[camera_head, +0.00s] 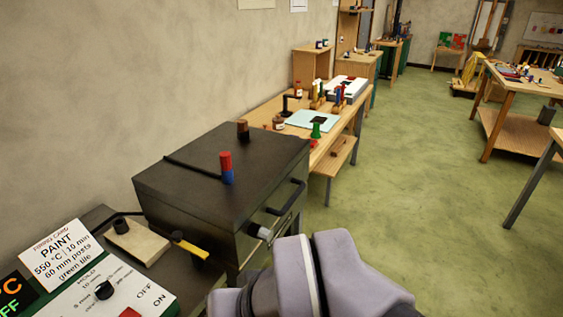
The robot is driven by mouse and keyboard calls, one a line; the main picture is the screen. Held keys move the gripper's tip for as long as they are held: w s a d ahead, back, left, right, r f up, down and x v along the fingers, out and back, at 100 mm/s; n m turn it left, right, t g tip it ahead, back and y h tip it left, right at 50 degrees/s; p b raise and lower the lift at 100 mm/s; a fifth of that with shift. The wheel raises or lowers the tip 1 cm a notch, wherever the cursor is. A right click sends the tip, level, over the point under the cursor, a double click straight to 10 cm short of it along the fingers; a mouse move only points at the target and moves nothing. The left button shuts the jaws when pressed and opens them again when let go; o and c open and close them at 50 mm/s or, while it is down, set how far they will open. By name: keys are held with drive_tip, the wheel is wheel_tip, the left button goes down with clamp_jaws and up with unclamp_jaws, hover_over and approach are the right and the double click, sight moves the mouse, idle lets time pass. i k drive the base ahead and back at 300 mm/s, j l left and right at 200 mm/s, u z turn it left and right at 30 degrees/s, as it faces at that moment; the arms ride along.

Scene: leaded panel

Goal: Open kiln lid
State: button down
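The kiln (185,225) is a dark box at the left of the middle in the head view. Its flat dark lid (215,155) lies level on top and looks shut. A black bar handle (288,198) sticks out on the right-hand side of the kiln. A short pale cylinder (260,233) shows below the handle; I cannot tell what it belongs to. A red and blue cylinder (226,168) and a brown one (243,130) show over the lid. My grey arm link fills the bottom middle, close to the kiln's front corner. My gripper's fingers do not show.
A control panel (95,300) and a firing card (62,258) stand at the lower left, beside a wooden block (138,241). A workbench (265,112) with tools runs behind the kiln along the wall.

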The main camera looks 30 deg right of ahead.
sight(221, 213)
drive_tip(key=z, duration=0.95)
drive_tip(key=i+l, duration=0.1)
drive_tip(key=i, duration=0.3)
drive_tip(key=i+u, duration=0.1)
drive_tip(key=i, duration=0.3)
